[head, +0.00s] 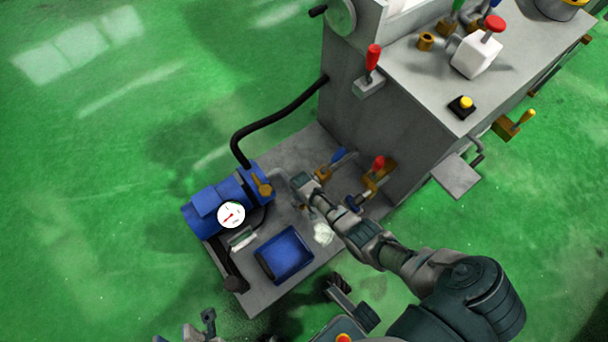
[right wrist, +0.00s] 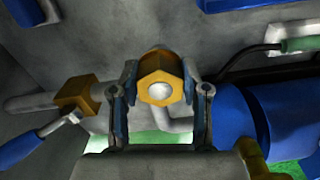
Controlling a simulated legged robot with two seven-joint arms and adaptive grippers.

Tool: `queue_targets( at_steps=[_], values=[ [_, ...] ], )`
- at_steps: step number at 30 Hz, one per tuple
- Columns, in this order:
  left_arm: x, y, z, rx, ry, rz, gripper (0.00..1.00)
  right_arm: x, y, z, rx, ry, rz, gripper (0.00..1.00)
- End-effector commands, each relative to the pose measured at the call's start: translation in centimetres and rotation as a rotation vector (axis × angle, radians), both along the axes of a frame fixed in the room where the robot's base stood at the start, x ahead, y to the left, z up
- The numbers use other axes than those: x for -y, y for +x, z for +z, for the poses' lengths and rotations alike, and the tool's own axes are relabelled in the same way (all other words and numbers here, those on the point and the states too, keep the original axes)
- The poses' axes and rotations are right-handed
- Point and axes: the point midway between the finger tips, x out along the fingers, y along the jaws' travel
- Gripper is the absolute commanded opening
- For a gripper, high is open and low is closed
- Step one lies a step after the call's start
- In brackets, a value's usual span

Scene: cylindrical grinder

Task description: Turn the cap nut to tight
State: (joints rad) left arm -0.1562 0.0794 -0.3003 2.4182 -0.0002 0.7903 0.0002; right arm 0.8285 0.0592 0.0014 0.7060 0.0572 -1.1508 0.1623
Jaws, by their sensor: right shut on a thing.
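The cap nut (right wrist: 160,80) is a brass hexagon with a pale domed centre, in the middle of the right wrist view. My right gripper (right wrist: 162,100) has one finger on each side of it and is shut on it. In the head view, my right gripper (head: 306,188) reaches the grey pipework beside the blue pump, and the nut is hidden there. My left gripper (head: 207,322) shows only in part at the bottom edge of the head view, and its jaw state is unclear.
The blue pump (head: 205,212) with a white gauge (head: 231,215) stands close left. A blue-handled valve (head: 340,156) and a red-knobbed brass fitting (head: 379,163) are close right. Grey machine body stands behind.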

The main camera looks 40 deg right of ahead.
Motion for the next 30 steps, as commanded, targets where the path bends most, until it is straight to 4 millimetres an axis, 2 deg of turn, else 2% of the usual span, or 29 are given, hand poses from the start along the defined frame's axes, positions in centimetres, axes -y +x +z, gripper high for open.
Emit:
queue_targets(
  at_steps=[6, 15, 30],
  values=[
    [-0.07, -0.42, 0.15, -0.001, -0.004, 0.001, 0.40, -0.25, -0.41, -0.29, -0.011, 0.001, -0.173, 0.11],
    [-0.04, -0.56, 0.12, -0.005, -0.001, -0.001, 0.40, -0.37, -0.37, -0.37, -0.012, 0.000, -0.328, 0.11],
    [-0.02, -0.66, -0.13, -0.015, 0.003, -0.003, 0.40, -0.49, -0.41, -0.48, -0.013, 0.001, -0.386, 0.11]
  ],
)
